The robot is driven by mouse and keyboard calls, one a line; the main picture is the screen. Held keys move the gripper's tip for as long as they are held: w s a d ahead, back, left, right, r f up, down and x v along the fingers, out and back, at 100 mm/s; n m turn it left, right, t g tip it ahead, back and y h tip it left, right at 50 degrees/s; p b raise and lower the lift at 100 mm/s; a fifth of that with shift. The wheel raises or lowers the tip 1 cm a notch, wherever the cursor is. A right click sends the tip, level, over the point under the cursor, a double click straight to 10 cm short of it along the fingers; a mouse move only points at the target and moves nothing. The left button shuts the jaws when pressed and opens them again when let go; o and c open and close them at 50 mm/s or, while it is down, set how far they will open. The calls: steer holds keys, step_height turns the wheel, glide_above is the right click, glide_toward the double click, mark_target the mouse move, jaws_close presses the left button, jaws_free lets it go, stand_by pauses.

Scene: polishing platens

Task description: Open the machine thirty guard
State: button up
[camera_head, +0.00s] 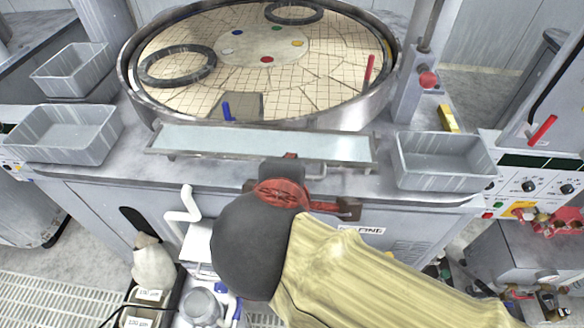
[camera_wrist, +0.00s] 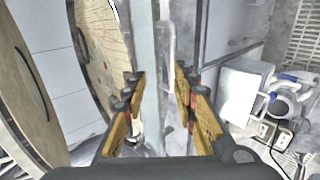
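The guard (camera_head: 262,144) is a long, pale, glassy panel in a grey metal frame. It lies along the front rim of the round platen (camera_head: 330,75), with a thin rail on its near side. My gripper (camera_head: 318,182) is over the front of the machine, at the guard's near edge right of its middle. In the wrist view my gripper (camera_wrist: 160,88) has its yellow-padded fingers apart. The pale strip of the guard (camera_wrist: 146,60) and the thin rail (camera_wrist: 167,50) run between them. I cannot tell whether the fingers touch the rail. My wrist hides part of the machine front.
Grey trays stand on the deck left (camera_head: 65,134) and right (camera_head: 443,161) of the guard. A post with a red knob (camera_head: 428,80) rises at right, near a control panel (camera_head: 538,180). A white crank handle (camera_head: 183,204) sticks out below the guard at left.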

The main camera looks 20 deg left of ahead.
steer(key=v, duration=0.5)
steer(key=shift+s+r, duration=0.25)
